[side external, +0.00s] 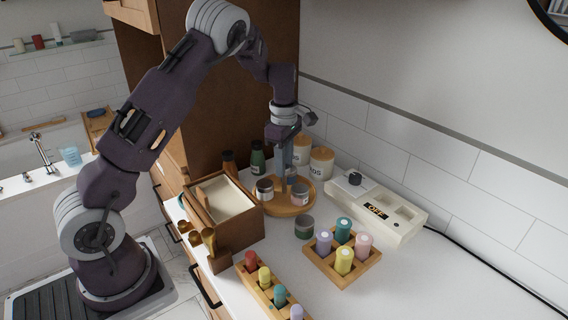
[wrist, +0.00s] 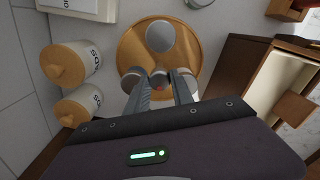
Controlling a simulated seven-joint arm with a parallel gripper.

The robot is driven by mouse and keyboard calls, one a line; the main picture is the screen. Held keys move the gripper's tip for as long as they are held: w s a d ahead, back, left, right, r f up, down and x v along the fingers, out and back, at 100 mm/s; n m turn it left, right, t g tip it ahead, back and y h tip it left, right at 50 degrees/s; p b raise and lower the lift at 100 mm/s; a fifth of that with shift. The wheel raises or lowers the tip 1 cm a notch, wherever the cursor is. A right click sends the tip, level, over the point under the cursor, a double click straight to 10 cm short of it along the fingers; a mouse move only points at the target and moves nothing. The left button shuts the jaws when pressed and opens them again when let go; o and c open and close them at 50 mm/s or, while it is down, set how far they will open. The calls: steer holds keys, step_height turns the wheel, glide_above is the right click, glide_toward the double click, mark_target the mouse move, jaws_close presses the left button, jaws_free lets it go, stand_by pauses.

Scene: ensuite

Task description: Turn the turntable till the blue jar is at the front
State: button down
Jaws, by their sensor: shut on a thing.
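The round wooden turntable (side external: 283,208) stands on the white counter; the wrist view also shows it (wrist: 128,45). Small grey-lidded jars stand on it, including a dark-labelled one (side external: 264,191) at left and a pinkish-labelled one (side external: 300,196) at right. From above I see a large pale lid (wrist: 160,37) and smaller ones beside my fingers. I cannot tell which jar is blue. My gripper (side external: 286,183) points down over the middle of the turntable, shut on a small reddish knob (wrist: 160,79), partly hidden between the fingers.
A green jar (side external: 304,227) stands on the counter close in front of the turntable. An open wooden box (side external: 228,205) is at left, canisters (side external: 321,162) behind, a white power unit (side external: 385,212) at right. Wooden racks of bottles (side external: 342,260) stand in front.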

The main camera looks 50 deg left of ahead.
steer(key=shift+d, duration=0.1)
steer(key=c, duration=1.1)
jaws_free()
step_height(320, 180, up, 7)
steer(key=shift+r, duration=0.1)
steer(key=s+d+r+m+t+h, duration=0.1)
steer(key=s+d+r+m+t, duration=0.2)
steer(key=s+d+r+m, duration=0.8)
steer(key=s+d+m+t, duration=0.1)
steer(key=s+d+m, duration=0.1)
steer(key=s+m, duration=0.4)
steer(key=s+d+m+t+y, duration=0.1)
steer(key=s+d+m, duration=0.2)
steer(key=s, duration=0.9)
steer(key=m, duration=0.3)
steer(key=shift+s+d+r+t, duration=0.15)
steer(key=shift+s+d+t, duration=0.1)
steer(key=shift+s+t, duration=0.1)
